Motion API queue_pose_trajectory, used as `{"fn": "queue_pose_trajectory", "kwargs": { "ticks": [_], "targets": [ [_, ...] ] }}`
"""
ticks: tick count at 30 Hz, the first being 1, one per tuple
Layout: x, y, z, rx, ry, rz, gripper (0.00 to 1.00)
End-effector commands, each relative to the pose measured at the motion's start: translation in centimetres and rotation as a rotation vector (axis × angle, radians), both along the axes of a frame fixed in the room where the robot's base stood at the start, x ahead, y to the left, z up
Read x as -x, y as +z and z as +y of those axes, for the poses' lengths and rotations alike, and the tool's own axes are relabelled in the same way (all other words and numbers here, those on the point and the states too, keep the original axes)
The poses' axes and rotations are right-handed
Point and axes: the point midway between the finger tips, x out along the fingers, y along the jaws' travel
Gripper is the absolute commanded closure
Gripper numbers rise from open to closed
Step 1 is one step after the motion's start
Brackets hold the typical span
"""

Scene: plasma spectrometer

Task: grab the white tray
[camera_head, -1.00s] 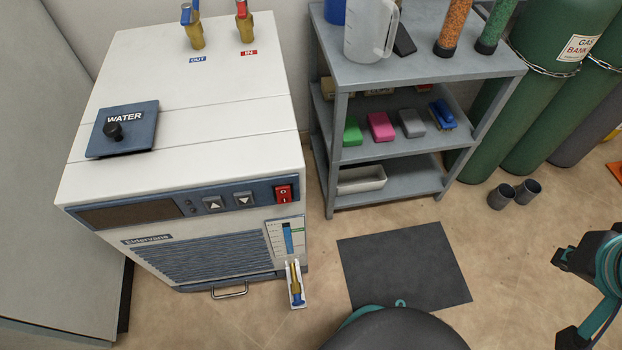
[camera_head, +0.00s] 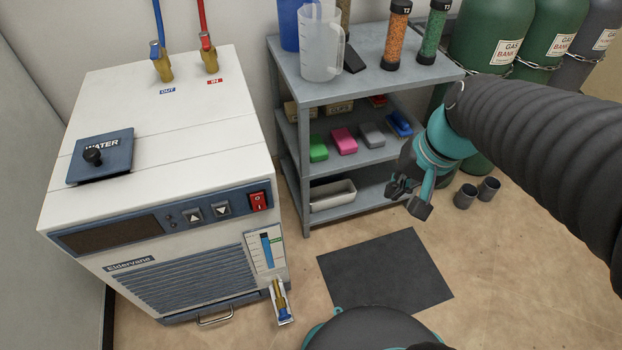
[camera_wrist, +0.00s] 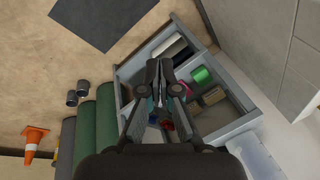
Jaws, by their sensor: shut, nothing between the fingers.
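The white tray (camera_head: 332,195) is a long, shallow, open tray on the bottom shelf of the grey rack. It sits near the left front post. In the wrist view a pale long shape (camera_wrist: 168,46) beyond my fingers appears to be this tray. My gripper (camera_head: 408,198) is in front of the rack's right side, to the right of the tray and apart from it. In the wrist view my gripper (camera_wrist: 158,72) has its fingers together with nothing between them.
The grey rack (camera_head: 372,85) has posts and a middle shelf above the tray, with green, pink, grey and blue items. The white chiller (camera_head: 150,130) stands left of it. Green gas cylinders (camera_head: 490,35) and two dark cups (camera_head: 466,196) are right. A dark mat (camera_head: 385,270) lies in front.

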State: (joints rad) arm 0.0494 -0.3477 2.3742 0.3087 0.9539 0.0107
Motion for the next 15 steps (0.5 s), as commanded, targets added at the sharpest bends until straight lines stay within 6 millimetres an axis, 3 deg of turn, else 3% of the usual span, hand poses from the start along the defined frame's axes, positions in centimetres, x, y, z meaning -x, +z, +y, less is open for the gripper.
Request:
{"fn": "queue_pose_trajectory", "kwargs": {
  "ticks": [15],
  "targets": [
    [-9.2, -10.3, 4.5, -0.382, -0.296, 0.416, 1.0]
  ]
}}
